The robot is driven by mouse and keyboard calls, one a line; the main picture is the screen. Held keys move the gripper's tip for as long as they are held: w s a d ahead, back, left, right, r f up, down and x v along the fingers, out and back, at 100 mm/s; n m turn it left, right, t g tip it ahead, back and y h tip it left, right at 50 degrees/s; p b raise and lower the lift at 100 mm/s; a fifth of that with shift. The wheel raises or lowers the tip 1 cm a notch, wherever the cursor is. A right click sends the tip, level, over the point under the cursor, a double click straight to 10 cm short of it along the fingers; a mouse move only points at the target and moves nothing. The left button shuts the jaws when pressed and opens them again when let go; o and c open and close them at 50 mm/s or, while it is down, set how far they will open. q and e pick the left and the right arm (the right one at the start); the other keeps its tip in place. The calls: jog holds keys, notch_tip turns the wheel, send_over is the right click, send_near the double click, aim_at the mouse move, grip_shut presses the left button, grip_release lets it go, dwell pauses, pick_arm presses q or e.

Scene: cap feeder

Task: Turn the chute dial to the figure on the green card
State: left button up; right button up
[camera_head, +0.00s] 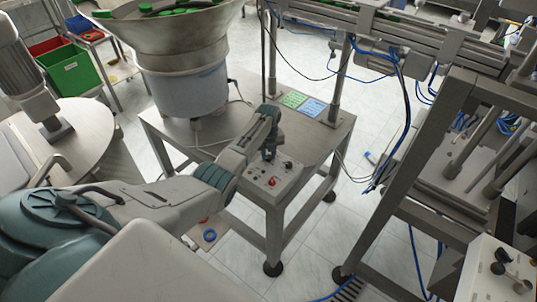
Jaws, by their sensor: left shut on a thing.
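The green card (293,99) lies on the steel table beside a blue card (313,108); its figure is too small to read. My left gripper (268,155) reaches down to the back of this box and is shut on what looks like the chute dial. The gripper hides the dial, so its setting cannot be seen. My right gripper is not in view.
A large steel feeder bowl (180,45) with green caps stands at the table's back left. A steel frame (425,165) with blue hoses stands at right. The steel table (325,135) has bare room right of the box. Another control panel (500,275) shows at bottom right.

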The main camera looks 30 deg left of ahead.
aim_at(269, 156)
pick_arm(q)
jog(key=shift+w+r+m, duration=0.1)
jog(key=shift+m, duration=2.1)
jog(key=o, duration=1)
notch_tip(269, 156, up, 11)
jog(key=b, duration=0.2)
